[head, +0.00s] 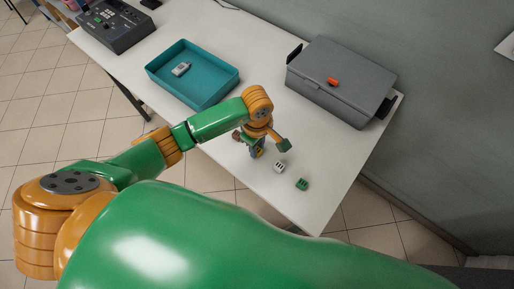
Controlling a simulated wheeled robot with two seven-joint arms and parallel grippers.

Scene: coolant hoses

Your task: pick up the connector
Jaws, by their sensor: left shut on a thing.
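My left gripper (257,151) points down at the table near its front edge, partly hidden behind its own wrist. It is shut on a connector, of which little shows; a small yellowish patch is visible low between the fingers. A white connector block (280,167) with dark slots lies on the table just to the right of the gripper, apart from it. A green connector block (302,184) with dark slots lies further right and nearer the table's edge. My right gripper is not in view.
A teal tray (222,93) holding a pale grey part (181,69) stands behind my left forearm. A grey case (340,80) with an orange latch stands at the back right. A dark device (115,25) sits at the far left. The front right of the white table (335,165) is clear.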

